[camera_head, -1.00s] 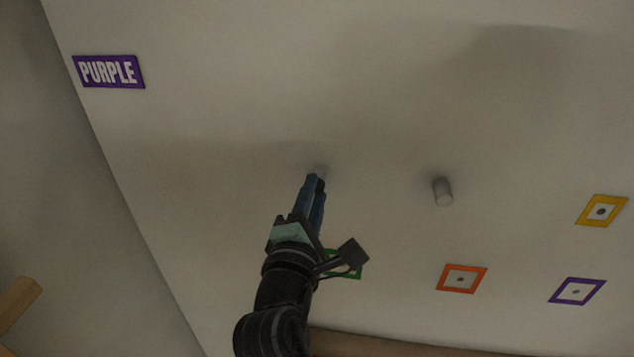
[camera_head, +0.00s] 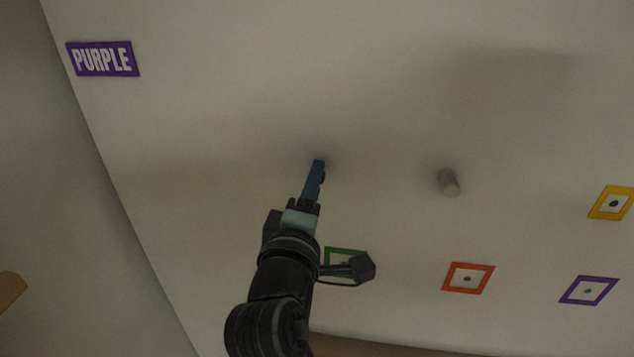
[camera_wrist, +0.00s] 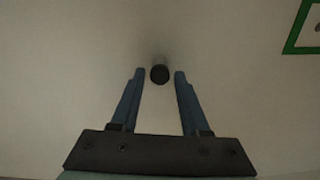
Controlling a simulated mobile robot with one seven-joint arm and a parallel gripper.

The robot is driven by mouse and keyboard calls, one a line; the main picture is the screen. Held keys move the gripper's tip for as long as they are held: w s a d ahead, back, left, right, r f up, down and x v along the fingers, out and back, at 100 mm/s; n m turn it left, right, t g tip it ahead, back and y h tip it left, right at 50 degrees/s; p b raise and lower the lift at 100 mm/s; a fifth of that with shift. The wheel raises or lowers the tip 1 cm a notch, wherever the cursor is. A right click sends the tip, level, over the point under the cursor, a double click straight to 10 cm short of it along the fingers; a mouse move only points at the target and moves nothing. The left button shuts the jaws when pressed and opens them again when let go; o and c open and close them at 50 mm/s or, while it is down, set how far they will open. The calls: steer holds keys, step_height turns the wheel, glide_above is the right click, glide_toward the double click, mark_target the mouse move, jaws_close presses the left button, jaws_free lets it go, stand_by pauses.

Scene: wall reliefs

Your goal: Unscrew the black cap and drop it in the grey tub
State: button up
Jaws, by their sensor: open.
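The black cap (camera_wrist: 160,73) shows in the wrist view as a dark round end standing out from the pale wall. It sits between the tips of my gripper (camera_wrist: 159,73), with a gap on each side. My gripper's blue fingers are open and empty. In the head view my gripper (camera_head: 318,163) reaches up to the wall; its fingers line up and hide the cap. I see no grey tub in either current view.
A grey peg (camera_head: 448,183) sticks out of the wall to the right. A purple sign (camera_head: 103,59) reading PURPLE is at upper left. Green (camera_head: 340,262), orange (camera_head: 467,278), purple (camera_head: 589,291) and yellow (camera_head: 611,203) framed squares lie low on the wall.

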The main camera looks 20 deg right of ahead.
steer(key=m+b, duration=1.1)
steer(key=m, duration=0.5)
steer(key=shift+m, duration=0.4)
jaws_close()
steer(key=n+p, duration=0.4)
steer(key=n, duration=0.1)
steer(key=shift+a, duration=0.1)
